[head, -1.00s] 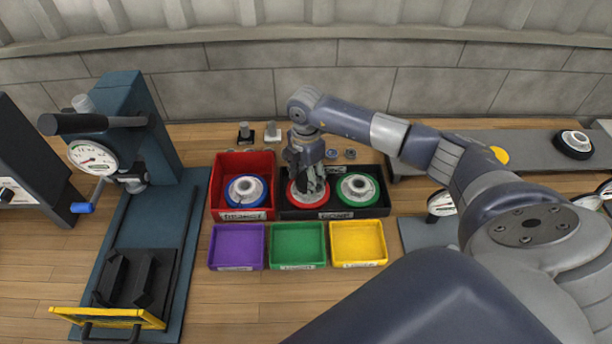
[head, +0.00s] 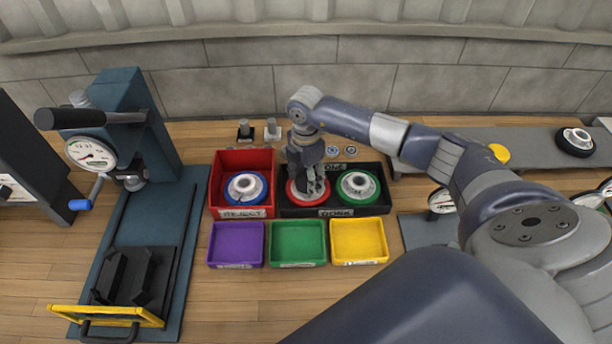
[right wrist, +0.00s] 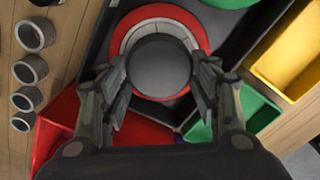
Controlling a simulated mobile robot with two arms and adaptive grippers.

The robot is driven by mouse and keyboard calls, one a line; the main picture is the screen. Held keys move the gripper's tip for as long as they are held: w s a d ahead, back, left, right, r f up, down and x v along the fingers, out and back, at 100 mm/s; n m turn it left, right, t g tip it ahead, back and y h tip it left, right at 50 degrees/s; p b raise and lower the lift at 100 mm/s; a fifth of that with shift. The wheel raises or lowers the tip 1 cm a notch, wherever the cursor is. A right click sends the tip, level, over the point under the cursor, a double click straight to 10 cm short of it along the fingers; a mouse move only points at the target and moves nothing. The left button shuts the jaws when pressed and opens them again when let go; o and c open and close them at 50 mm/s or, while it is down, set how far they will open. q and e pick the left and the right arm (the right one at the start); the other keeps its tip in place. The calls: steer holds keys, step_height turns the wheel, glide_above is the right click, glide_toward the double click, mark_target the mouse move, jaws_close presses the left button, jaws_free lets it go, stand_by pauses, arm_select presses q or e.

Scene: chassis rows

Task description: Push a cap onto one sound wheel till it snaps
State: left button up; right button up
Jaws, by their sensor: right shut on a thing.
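My right gripper (head: 314,190) is over the red wheel (head: 294,196) in the black tray marked DONE (head: 336,212). In the right wrist view its fingers (right wrist: 162,85) are shut on a round dark grey cap (right wrist: 158,66), which lies over the middle of the red wheel (right wrist: 158,12). I cannot tell whether the cap touches or is seated on the hub. A green wheel (head: 358,187) stands beside it in the same tray. A blue wheel (head: 245,187) lies in the red reject bin (head: 227,164). A dark wheel (head: 574,142) is at the far right. My left gripper is not in view.
Empty purple (head: 237,245), green (head: 298,243) and yellow (head: 358,241) bins stand in front. A blue press with a dial (head: 91,154) stands at left. Several small grey rings (right wrist: 35,70) lie behind the trays. A grey belt (head: 520,152) is at right.

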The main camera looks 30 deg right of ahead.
steer(key=shift+f, duration=0.45)
stand_by(0.9)
steer(key=o, duration=1)
steer(key=shift+f, duration=0.1)
step_height(320, 180, up, 12)
